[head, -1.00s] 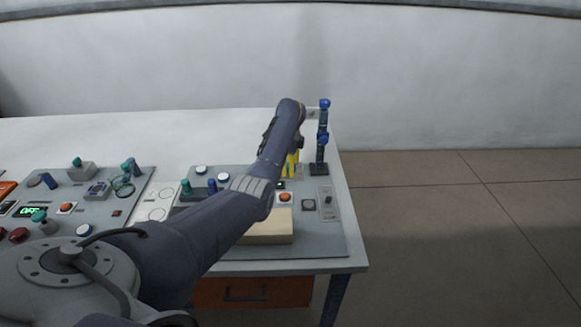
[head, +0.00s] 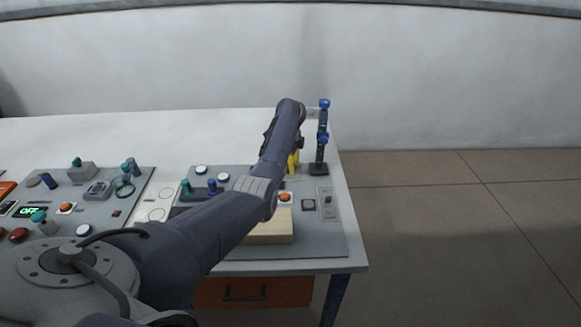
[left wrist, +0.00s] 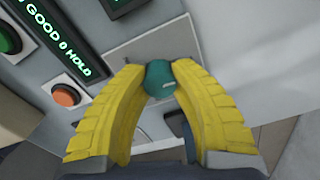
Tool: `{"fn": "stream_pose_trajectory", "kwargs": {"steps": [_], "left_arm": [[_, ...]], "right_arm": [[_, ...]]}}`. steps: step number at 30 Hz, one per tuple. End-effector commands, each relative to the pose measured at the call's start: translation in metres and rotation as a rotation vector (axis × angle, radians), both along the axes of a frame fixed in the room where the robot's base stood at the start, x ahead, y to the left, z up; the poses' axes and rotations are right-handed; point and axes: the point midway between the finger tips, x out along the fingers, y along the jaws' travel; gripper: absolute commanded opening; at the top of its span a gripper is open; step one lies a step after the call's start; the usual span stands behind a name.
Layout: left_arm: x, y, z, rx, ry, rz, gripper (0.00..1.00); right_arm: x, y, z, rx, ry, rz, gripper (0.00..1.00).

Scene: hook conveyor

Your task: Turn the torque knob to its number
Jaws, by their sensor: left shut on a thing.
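My left gripper (head: 294,163) reaches over the far right part of the right-hand panel in the head view, mostly hidden behind my own forearm. In the left wrist view its yellow fingers (left wrist: 160,84) are shut around a teal knob (left wrist: 159,76), with the knob's rounded top showing between the fingertips. The knob stands on a light grey plate (left wrist: 150,42). I cannot see a number or pointer on the knob. The knob is hidden in the head view. My right gripper is in neither view.
A display reading "GOOD 0 HOLD" (left wrist: 52,38) and an orange button (left wrist: 66,95) lie left of the knob in the wrist view. A blue-knobbed stand (head: 319,145) rises right of the gripper. A beige block (head: 268,228) sits on the panel. The rear table is clear.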

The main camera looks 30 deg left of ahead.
Motion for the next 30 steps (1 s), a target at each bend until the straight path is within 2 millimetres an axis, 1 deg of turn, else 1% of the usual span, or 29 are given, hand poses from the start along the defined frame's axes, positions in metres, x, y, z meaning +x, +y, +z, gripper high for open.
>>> {"fn": "stream_pose_trajectory", "kwargs": {"steps": [8, 30], "left_arm": [[0.0006, -0.0017, -0.0003, -0.004, -0.001, -0.207, 0.0], [0.0007, -0.0001, -0.0002, 0.0, 0.0, -0.91, 0.0]], "right_arm": [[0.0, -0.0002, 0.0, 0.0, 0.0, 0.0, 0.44], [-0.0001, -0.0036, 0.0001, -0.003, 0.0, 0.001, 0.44]]}}
